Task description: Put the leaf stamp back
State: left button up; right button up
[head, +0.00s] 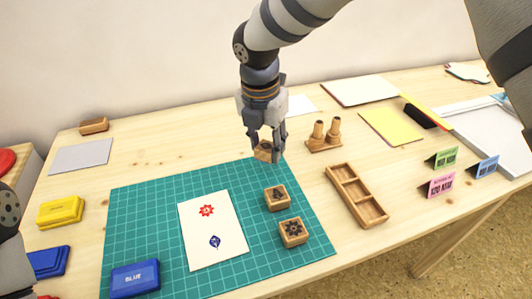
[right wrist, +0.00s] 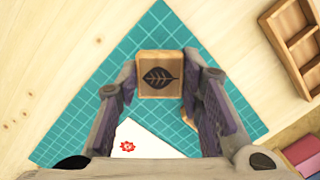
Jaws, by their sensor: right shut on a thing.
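My right gripper (head: 266,150) is shut on the leaf stamp (head: 263,152), a small wooden block, near the back right edge of the green mat (head: 150,200). In the right wrist view, the leaf stamp (right wrist: 160,75) shows its dark leaf picture toward the camera, between the fingers (right wrist: 160,88). A wooden tray (head: 343,171) with three empty compartments lies right of the mat. Two other wooden stamps (head: 277,197) (head: 292,232) sit on the mat's right part. The left gripper's fingers are out of view; only part of my left arm shows at the left edge.
A white card (head: 225,229) with a red print and a blue leaf print lies on the mat, beside a blue inkpad (head: 135,278). A yellow inkpad (head: 60,211) is at left. A peg holder (head: 324,144) stands behind the tray, and small signs (head: 441,184) stand at right.

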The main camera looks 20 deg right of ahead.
aim_at(268, 155)
jog(key=shift+w+d+f, duration=0.15)
jog(key=shift+w+f, duration=0.05)
jog(key=shift+f, duration=0.75)
jog(key=shift+w+d+f, duration=0.1)
jog(key=shift+w+f, duration=0.05)
jog(key=shift+f, duration=0.8)
jog(key=shift+f, duration=0.15)
jog(key=o, duration=1)
jog(key=shift+c, duration=0.2)
jog(key=r, duration=0.4)
jog(key=s+r, duration=0.1)
jog(key=r, duration=0.3)
jog(key=a+r, duration=0.1)
jog(key=r, duration=0.3)
jog(key=shift+s+a+r+p, duration=0.1)
jog(key=shift+s+p, duration=0.1)
jog(key=shift+p, duration=0.1)
